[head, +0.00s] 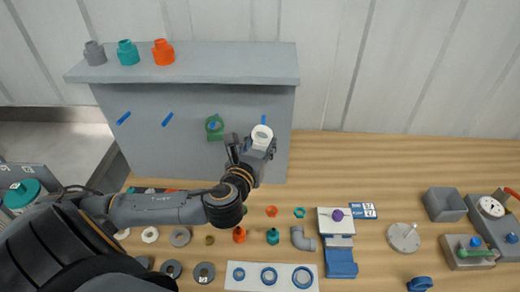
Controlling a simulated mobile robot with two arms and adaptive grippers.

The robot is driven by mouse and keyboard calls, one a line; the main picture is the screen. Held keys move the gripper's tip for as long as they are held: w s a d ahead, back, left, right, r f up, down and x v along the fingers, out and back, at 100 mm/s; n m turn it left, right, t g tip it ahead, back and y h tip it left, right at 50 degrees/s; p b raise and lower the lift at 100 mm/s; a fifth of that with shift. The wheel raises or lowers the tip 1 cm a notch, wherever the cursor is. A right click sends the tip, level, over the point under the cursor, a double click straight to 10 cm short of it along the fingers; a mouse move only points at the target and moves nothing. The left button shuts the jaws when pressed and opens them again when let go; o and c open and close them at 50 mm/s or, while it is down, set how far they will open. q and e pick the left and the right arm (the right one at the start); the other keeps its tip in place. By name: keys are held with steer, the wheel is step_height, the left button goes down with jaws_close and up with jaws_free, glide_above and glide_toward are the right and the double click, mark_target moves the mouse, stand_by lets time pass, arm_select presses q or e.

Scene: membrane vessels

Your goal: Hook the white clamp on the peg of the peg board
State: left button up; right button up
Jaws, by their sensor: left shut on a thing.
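The white clamp (262,132) is a ring-shaped piece held in my left gripper (262,146), which is shut on it. It is in front of the grey peg board (145,150), near its right end. A blue peg (263,119) shows just above the clamp; I cannot tell whether the two touch. A green clamp (215,135) hangs on the peg to the left. Two more blue pegs, one at the far left (124,118) and one beside it (167,119), are bare. My right gripper is not in view.
A grey, a teal (128,53) and an orange fitting stand on the board's top shelf (230,65). The wooden table (390,170) holds several rings, fittings, a white plate with blue rings (240,284), a grey bin (445,204) and a gauge (491,207). The table right of the board is clear.

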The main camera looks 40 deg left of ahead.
arm_select(q)
steer(key=shift+w+a+f, duration=0.1)
steer(key=shift+w+a, duration=0.35)
steer(key=shift+w, duration=0.25)
steer(key=shift+w+a+b, duration=0.55)
steer(key=shift+w+b, duration=0.1)
steer(key=shift+w, duration=0.2)
steer(key=shift+w+a+f, duration=0.25)
steer(key=shift+w+f, duration=0.05)
steer(key=shift+w, duration=0.15)
steer(key=shift+w+f, duration=0.1)
steer(key=shift+f, duration=0.05)
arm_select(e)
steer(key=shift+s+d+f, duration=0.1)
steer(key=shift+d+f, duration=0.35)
arm_select(q)
steer(key=shift+a+p, duration=0.1)
steer(key=shift+p, duration=0.2)
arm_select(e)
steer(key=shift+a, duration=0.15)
arm_select(q)
steer(key=o, duration=1.2)
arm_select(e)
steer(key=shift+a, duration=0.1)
